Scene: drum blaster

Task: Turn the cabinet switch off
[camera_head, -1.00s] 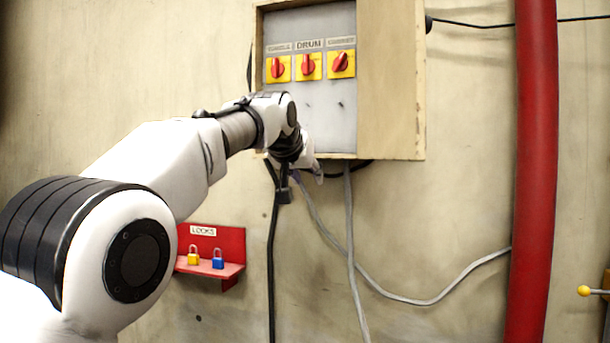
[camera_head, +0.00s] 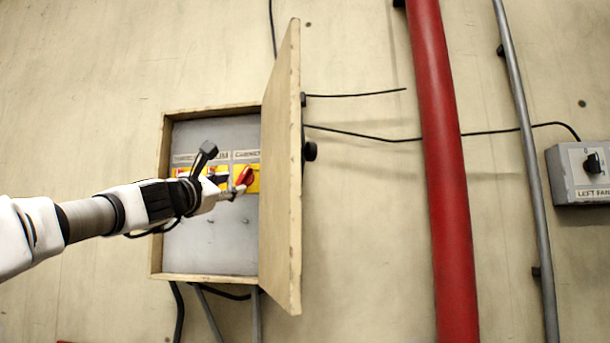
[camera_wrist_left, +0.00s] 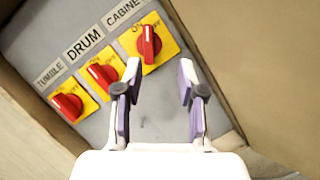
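The cabinet switch is a red knob on a yellow plate, rightmost in the row, inside the open box; it shows in the head view (camera_head: 244,177) and left wrist view (camera_wrist_left: 149,45). Its knob is turned clockwise relative to its plate. My left gripper (camera_head: 236,191) is just in front of it in the head view and partly covers the row. In the wrist view my left gripper (camera_wrist_left: 159,75) is open and empty, with the cabinet knob beyond and between the fingertips. No contact is visible. My right gripper is not in view.
The drum switch (camera_wrist_left: 102,76) and tumble switch (camera_wrist_left: 67,105) sit left of the cabinet switch. The open wooden door (camera_head: 281,170) stands out close right of the gripper. A red pipe (camera_head: 443,170) and a left fan switch box (camera_head: 583,172) are farther right.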

